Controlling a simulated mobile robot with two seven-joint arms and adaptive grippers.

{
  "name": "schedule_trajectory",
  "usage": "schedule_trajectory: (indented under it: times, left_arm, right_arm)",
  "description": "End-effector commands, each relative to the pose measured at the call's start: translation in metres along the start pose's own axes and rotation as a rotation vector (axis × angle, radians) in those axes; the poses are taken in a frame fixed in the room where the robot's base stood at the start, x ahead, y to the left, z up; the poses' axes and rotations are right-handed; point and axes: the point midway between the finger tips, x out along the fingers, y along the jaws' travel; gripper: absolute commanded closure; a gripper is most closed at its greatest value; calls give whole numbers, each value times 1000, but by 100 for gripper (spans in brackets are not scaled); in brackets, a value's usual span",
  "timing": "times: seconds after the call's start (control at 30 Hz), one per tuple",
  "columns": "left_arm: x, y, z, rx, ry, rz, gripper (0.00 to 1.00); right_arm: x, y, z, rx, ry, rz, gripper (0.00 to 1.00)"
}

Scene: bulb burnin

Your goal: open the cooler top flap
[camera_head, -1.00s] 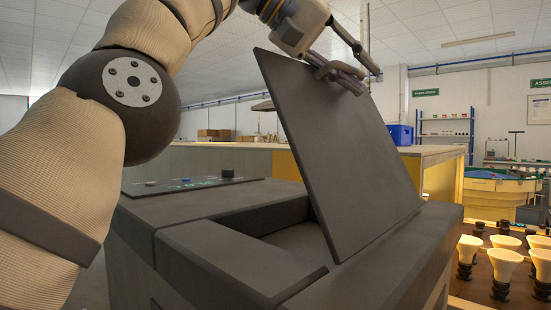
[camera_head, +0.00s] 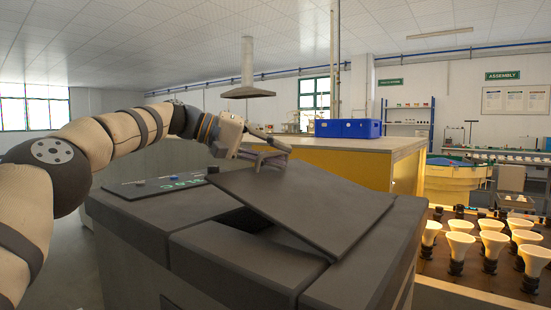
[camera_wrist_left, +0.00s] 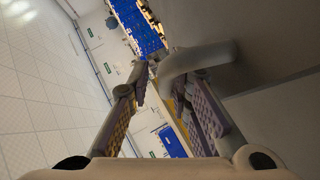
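The cooler (camera_head: 133,228) is a dark grey box in the middle of the head view. Its flat top flap (camera_head: 300,212) is raised at a low slant, with part of the dark opening (camera_head: 243,221) showing beneath it. My left gripper (camera_head: 272,154) is at the flap's raised far-left edge. In the left wrist view, the left gripper's fingers (camera_wrist_left: 162,92) stand apart. A bent grey handle (camera_wrist_left: 200,58) on the dark flap panel (camera_wrist_left: 275,45) reaches between the fingertips; firm contact is not clear. My right gripper is not in view.
A control panel (camera_head: 150,187) lies on the cooler's left top. A yellow-sided bench (camera_head: 345,162) with a blue crate (camera_head: 347,128) stands behind. Several lit bulbs (camera_head: 460,243) stand on a brown rack at right. Open floor shows left of the cooler.

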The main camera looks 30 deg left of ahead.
Motion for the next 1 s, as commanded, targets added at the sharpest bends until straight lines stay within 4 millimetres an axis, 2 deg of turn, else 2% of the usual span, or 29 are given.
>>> schedule_trajectory:
  times: [0.07, 0.43, 1.0]
  left_arm:
    - [2, -4, 1, -15, -1, 17, 82]
    - [-2, -1, 1, -17, 3, 28, 82]
    - [-55, -2, 1, -15, 5, 29, 82]
  right_arm:
    - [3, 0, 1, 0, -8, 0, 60]
    - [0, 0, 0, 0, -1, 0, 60]
    - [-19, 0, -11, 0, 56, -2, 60]
